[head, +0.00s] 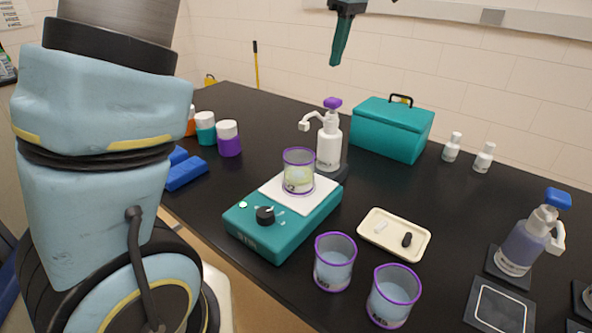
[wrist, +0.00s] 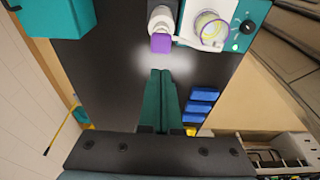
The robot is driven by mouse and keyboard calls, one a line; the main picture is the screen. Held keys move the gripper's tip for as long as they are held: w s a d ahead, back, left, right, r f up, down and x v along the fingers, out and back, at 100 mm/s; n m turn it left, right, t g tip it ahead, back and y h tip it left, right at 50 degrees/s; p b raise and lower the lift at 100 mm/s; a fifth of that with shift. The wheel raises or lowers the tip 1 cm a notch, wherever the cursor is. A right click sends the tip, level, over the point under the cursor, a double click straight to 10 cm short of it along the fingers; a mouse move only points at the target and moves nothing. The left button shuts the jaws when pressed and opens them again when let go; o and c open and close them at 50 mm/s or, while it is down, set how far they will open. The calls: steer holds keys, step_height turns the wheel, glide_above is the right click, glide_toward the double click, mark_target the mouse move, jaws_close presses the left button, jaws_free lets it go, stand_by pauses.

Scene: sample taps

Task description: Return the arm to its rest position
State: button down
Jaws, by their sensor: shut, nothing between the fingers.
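My gripper (head: 341,42) hangs in the air above the back part of the black bench in the head view, pointing down. Its teal fingers are pressed together with nothing between them. In the wrist view the shut fingers (wrist: 160,98) point toward the purple-topped white dispenser (wrist: 161,28), apart from it. In the head view that dispenser (head: 329,142) stands upright on the bench behind the teal hotplate (head: 283,219). A purple-rimmed beaker (head: 298,173) with pale yellow-green contents sits on the hotplate's white top.
A teal case (head: 393,128) stands behind the dispenser. Two purple-rimmed beakers (head: 335,262) and a cream tray (head: 394,235) are at the front. A blue-topped dispenser (head: 529,235) stands right. Jars (head: 229,138) and blue blocks (head: 186,172) are left. The air around my gripper looks clear.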

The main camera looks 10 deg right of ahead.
steer(key=a+f+m+h, duration=0.1)
steer(key=a+f+m, duration=0.1)
steer(key=a+f, duration=0.5)
steer(key=a+f+m, duration=0.2)
steer(key=a, duration=0.8)
steer(key=s+a+f+m, duration=0.2)
steer(key=s+a+f, duration=0.2)
steer(key=a, duration=0.3)
steer(key=s+a+f+m, duration=0.3)
steer(key=s+a+f, duration=0.2)
steer(key=a, duration=0.2)
steer(key=shift+s+h, duration=0.3)
steer(key=shift+s, duration=0.05)
steer(key=shift+d+r, duration=0.1)
stand_by(2.2)
